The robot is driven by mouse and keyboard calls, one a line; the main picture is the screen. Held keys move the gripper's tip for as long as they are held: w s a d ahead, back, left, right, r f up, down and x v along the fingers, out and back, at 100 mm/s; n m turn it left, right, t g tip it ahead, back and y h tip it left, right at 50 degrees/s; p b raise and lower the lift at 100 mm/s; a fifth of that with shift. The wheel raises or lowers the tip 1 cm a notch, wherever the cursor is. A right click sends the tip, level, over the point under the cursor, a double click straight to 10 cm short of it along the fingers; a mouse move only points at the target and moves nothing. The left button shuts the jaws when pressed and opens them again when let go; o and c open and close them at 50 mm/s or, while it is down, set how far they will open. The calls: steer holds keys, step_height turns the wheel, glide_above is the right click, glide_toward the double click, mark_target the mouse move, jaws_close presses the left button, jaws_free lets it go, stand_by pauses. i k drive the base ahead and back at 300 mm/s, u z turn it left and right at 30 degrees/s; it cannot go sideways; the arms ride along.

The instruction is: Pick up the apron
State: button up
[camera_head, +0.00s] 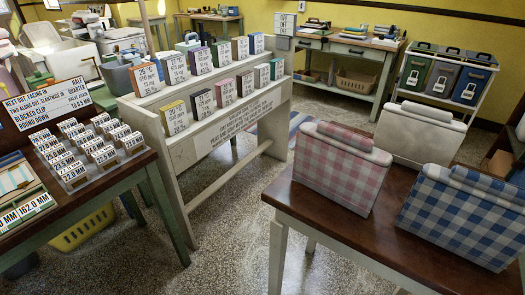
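Three upright, folded-looking cloth items with rolled tops stand on the brown-topped table (300,208) at the right. One is pink-and-white gingham (338,172), one is blue-and-white gingham (462,220), and one is plain white (418,138) behind them. I cannot tell which of them, if any, is the apron. The blue one is partly cut off at the right edge. My gripper is not in view.
A cream rack (215,140) with two rows of labelled boxes stands in the middle. A table (120,183) with number tags and a sign is at the left, above a yellow basket (82,228). Coloured bins (443,77) stand at the back right. Speckled floor (235,240) is clear between the tables.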

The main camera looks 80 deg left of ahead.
mark_target(343, 166)
steer(key=u, duration=2.4)
steer(key=k, duration=0.6)
steer(key=u, duration=0.7)
steer(key=i, duration=1.15)
steer(key=z, duration=0.75)
